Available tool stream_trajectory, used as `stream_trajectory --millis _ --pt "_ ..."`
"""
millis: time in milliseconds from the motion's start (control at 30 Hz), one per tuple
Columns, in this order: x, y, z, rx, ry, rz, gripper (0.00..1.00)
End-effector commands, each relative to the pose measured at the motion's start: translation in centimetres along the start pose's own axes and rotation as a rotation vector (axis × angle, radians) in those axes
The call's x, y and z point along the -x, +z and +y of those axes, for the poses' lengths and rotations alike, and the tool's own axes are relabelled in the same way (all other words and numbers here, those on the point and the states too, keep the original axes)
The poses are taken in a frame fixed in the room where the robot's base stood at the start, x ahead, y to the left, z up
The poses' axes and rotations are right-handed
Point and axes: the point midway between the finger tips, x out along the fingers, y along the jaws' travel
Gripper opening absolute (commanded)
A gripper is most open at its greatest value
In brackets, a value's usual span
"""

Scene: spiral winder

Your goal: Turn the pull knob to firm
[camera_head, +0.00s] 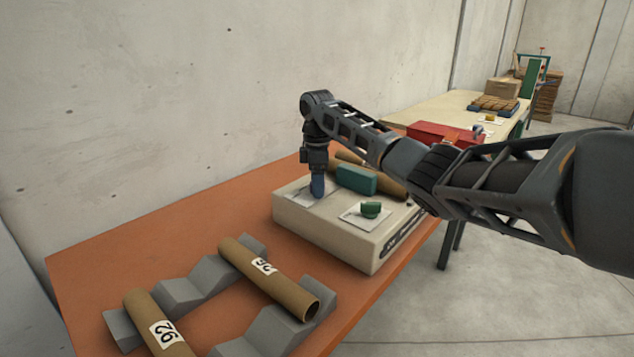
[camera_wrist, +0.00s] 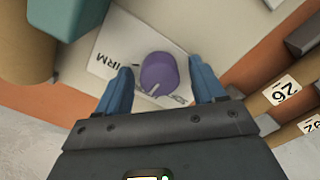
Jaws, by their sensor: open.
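The pull knob (camera_wrist: 158,72) is purple with a white pointer line and sits on a white label plate (camera_wrist: 108,55) in the wrist view. My gripper (camera_head: 318,187) points down at the far left part of the beige machine (camera_head: 330,247) in the head view, hiding the knob there. In the wrist view its blue fingers are open on either side of the knob, with no clear contact visible.
A green knob (camera_head: 371,209) on its own plate and a teal block (camera_head: 356,179) stand near my gripper. Cardboard tubes (camera_head: 268,279) lie on grey cradles (camera_head: 185,291) on the orange table (camera_head: 110,258). A concrete wall runs behind.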

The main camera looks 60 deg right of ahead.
Motion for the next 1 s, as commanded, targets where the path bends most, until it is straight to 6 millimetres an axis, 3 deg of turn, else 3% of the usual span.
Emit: stream_trajectory --millis 67,633,1000 --pt "0.00 0.00 0.00 0.000 0.000 0.000 0.69" --pt "0.03 -0.01 -0.01 0.000 0.000 0.000 0.14" --pt "0.25 -0.06 -0.08 -0.059 -0.003 0.001 0.13"
